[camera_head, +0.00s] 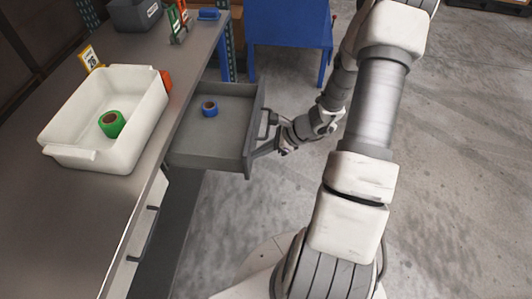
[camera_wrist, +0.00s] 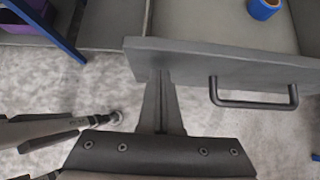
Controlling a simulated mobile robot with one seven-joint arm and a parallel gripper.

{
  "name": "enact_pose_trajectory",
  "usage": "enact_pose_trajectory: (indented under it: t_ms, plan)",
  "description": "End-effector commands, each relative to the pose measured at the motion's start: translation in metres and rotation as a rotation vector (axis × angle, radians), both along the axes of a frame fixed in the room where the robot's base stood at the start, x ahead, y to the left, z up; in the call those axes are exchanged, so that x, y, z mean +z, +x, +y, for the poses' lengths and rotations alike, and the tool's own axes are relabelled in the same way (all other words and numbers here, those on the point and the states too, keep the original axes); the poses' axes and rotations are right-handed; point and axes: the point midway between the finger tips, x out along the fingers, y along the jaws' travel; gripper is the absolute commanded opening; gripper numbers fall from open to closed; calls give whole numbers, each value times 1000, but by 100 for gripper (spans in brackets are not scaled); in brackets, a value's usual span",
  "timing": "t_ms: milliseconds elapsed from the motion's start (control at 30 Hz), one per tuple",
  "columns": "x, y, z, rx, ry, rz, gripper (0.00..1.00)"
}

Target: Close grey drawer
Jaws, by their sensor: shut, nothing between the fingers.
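The grey drawer (camera_head: 218,152) is pulled out from the workbench, with its inside exposed. Its front panel (camera_wrist: 225,62) crosses the wrist view and carries a dark bar handle (camera_wrist: 253,104), which also shows in the head view (camera_head: 271,122). A blue tape roll (camera_head: 209,109) lies in the drawer. My gripper (camera_wrist: 160,78) is shut and empty, with its fingertips at the outer face of the front panel, left of the handle in the wrist view. I cannot tell whether the fingertips touch the panel.
A white bin (camera_head: 68,150) with a green tape roll (camera_head: 112,124) stands on the workbench (camera_head: 60,215). A lower light drawer with a dark handle (camera_head: 143,236) sits under the bench. A blue table (camera_head: 288,28) stands behind the drawer. The concrete floor at right is clear.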

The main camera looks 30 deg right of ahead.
Motion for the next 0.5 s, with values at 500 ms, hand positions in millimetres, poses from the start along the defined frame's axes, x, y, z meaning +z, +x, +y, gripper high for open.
enact_pose_trajectory:
  t_ms: [500]
  plan:
    - [-3, 75, 114, 9, 1, -3, 0]
